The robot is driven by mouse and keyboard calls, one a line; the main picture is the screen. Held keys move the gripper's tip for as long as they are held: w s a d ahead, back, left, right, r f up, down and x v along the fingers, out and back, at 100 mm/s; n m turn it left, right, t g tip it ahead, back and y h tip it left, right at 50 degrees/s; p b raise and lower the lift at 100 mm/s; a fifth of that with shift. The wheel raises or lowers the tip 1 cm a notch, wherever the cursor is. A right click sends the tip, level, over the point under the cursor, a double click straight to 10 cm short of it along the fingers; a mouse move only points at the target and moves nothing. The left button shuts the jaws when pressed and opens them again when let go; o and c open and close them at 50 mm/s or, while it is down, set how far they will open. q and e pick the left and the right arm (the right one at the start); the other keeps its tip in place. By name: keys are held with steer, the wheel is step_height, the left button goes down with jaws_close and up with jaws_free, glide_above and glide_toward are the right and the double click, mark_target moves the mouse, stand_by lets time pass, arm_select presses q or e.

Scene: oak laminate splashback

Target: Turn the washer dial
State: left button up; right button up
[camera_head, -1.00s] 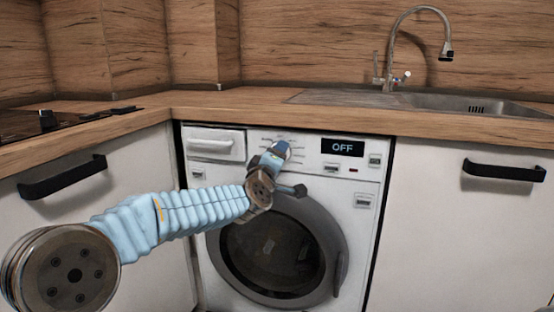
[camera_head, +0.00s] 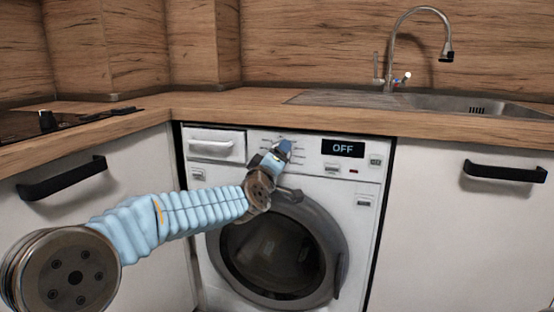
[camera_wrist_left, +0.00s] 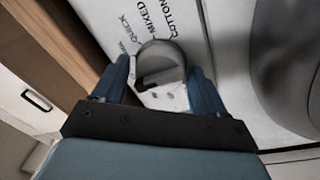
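The white washing machine (camera_head: 209,173) stands under the counter, and its display (camera_head: 343,148) reads OFF. In the left wrist view the round grey washer dial (camera_wrist_left: 160,62) sits between the two blue fingers of my left gripper (camera_wrist_left: 160,80). The fingers are spread, one on each side of the dial, with what looks like a narrow gap to it. Printed words such as QUICK, MIXED and COTTON show around the dial. In the head view my left gripper (camera_head: 282,148) is at the control panel and hides the dial. My right gripper is in neither view.
The washer's round door (camera_head: 335,240) is shut, just below my left wrist. The wooden countertop (camera_head: 230,104) overhangs the panel. Cabinets with black handles (camera_head: 504,170) flank the washer. A sink (camera_head: 450,102) and a hob (camera_head: 60,125) are above.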

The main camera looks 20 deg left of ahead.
arm_select(q)
steer(key=shift+o, duration=0.7)
steer(key=s+f+b, duration=0.1)
steer(key=s, duration=1.2)
steer(key=shift+s+f, duration=0.2)
steer(key=shift+s, duration=0.2)
steer(key=shift+a, duration=0.1)
